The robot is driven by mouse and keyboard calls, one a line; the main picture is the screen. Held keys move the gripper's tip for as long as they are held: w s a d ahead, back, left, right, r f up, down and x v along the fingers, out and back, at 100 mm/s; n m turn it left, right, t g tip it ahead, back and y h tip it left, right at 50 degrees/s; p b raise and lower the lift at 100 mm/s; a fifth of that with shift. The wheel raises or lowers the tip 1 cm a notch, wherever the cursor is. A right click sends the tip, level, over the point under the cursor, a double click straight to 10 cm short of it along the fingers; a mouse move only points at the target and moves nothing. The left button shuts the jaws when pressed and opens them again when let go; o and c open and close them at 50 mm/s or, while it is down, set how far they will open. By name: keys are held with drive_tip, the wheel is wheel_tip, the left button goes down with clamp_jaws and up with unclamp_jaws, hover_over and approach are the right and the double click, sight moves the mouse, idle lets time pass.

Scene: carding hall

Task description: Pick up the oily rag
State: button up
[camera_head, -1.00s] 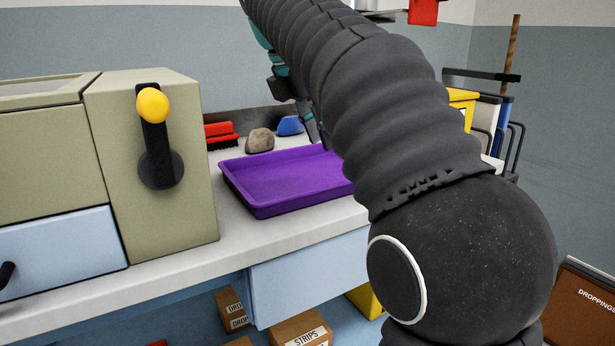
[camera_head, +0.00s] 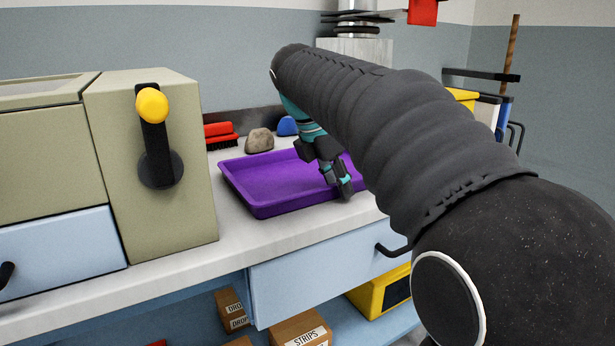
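A grey-brown crumpled lump (camera_head: 259,140) sits on the white counter behind the purple tray (camera_head: 250,206). A smaller blue lump (camera_head: 287,126) lies just to its right. I cannot tell for sure which of them is the oily rag; the grey-brown one looks most like a dirty cloth. My gripper (camera_head: 341,189) points down at the right part of the tray, in front of and to the right of both lumps and apart from them. My arm hides the tray's right end. The fingers are small and partly overlapped, and I see nothing held between them.
A red brush (camera_head: 220,135) lies left of the lumps. A beige machine (camera_head: 150,210) with a yellow-knobbed lever (camera_head: 153,106) stands at the left of the counter. A metal cylinder (camera_head: 358,20) on a grey block rises behind my arm. The front counter strip is clear.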

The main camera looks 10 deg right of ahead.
drive_tip(key=shift+f, duration=0.1)
clamp_jaws()
idle(0.4)
